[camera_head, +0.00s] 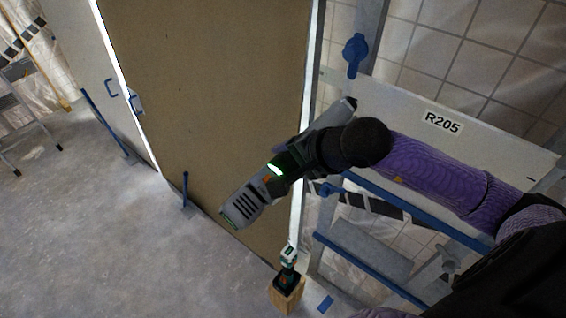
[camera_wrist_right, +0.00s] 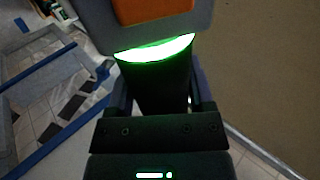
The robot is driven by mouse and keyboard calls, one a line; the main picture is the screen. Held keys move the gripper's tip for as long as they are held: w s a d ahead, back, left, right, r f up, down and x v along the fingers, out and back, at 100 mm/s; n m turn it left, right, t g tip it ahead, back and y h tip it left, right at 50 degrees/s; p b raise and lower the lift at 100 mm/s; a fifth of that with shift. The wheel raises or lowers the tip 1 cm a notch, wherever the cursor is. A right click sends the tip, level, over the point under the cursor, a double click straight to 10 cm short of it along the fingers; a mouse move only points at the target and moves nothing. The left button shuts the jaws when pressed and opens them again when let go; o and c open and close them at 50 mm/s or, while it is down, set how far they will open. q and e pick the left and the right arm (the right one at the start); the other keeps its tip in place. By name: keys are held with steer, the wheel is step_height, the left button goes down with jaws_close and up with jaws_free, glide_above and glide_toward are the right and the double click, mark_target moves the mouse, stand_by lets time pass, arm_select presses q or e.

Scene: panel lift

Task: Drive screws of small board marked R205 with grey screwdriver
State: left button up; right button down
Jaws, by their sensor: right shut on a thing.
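The small board marked R205 (camera_head: 490,148) is a pale panel at the right of the head view, set across a metal frame. My right gripper (camera_head: 298,160) is shut on the grey screwdriver (camera_head: 243,205), to the left of the board. The screwdriver's grey nose end points up and right near the board's left edge; I cannot tell whether it touches. A green light glows on it. In the right wrist view the screwdriver (camera_wrist_right: 80,32) shows grey and orange above the green glow, with its dark grip between my fingers (camera_wrist_right: 158,100). No screws can be made out. My left gripper is not in view.
A second, green-and-dark screwdriver (camera_head: 289,262) stands in a wooden block (camera_head: 287,294) below. A large brown panel (camera_head: 205,90) stands behind the arm. Blue clamps (camera_head: 353,52) and blue rails (camera_head: 370,262) line the frame.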

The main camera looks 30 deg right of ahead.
steer(key=shift+w+d+r, duration=0.1)
steer(key=shift+w+d, duration=0.2)
steer(key=shift+d, duration=0.35)
steer(key=shift+b, duration=0.3)
